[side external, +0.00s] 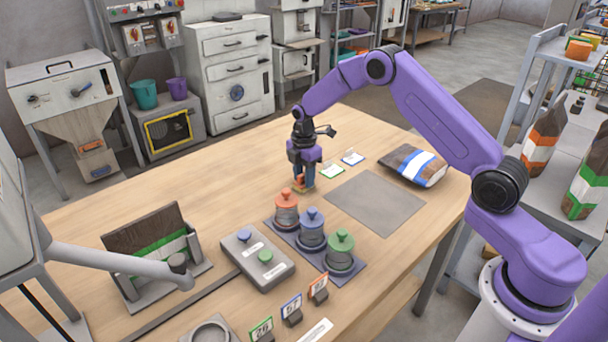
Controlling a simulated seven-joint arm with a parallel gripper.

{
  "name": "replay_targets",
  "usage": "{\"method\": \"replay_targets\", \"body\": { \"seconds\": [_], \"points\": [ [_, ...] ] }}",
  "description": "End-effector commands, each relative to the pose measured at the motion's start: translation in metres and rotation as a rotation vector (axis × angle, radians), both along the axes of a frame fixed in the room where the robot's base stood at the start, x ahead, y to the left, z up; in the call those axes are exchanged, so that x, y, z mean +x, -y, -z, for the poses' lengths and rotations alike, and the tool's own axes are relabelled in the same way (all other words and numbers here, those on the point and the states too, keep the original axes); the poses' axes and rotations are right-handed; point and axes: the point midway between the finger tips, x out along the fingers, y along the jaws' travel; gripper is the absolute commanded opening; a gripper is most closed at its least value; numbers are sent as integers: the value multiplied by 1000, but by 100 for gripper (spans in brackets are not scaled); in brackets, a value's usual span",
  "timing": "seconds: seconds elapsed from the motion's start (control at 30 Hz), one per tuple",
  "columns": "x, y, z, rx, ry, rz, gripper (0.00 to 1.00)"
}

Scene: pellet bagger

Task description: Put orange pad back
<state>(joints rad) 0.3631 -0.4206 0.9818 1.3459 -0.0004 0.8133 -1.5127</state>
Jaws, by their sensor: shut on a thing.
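My gripper (302,182) points straight down near the middle of the table. It is shut on a small orange thing, most likely the orange pad (299,183), which is mostly hidden by the fingers. The pad is at or just above the tabletop; I cannot tell whether it touches. A green-edged pad (331,170) and a blue-edged pad (352,158) lie flat to the right of my gripper, in a rough line with it.
Orange (286,209), blue (312,229) and green (340,250) knobbed pots stand on a dark rack just in front of my gripper. A grey mat (374,202) and a striped bag (414,165) lie to the right.

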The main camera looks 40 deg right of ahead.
Motion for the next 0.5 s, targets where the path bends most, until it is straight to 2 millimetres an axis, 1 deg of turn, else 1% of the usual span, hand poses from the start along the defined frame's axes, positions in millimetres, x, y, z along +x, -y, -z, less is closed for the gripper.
{"method": "replay_targets", "body": {
  "seconds": [0.03, 0.1, 0.37, 0.5],
  "points": [
    [0, 0, 1, 0, 0, 0, 46],
    [0, 0, 0, 0, 0, 0, 65],
    [0, 0, 0, 0, 0, 0, 65],
    [0, 0, -6, 0, 0, 0, 65]
  ]
}}
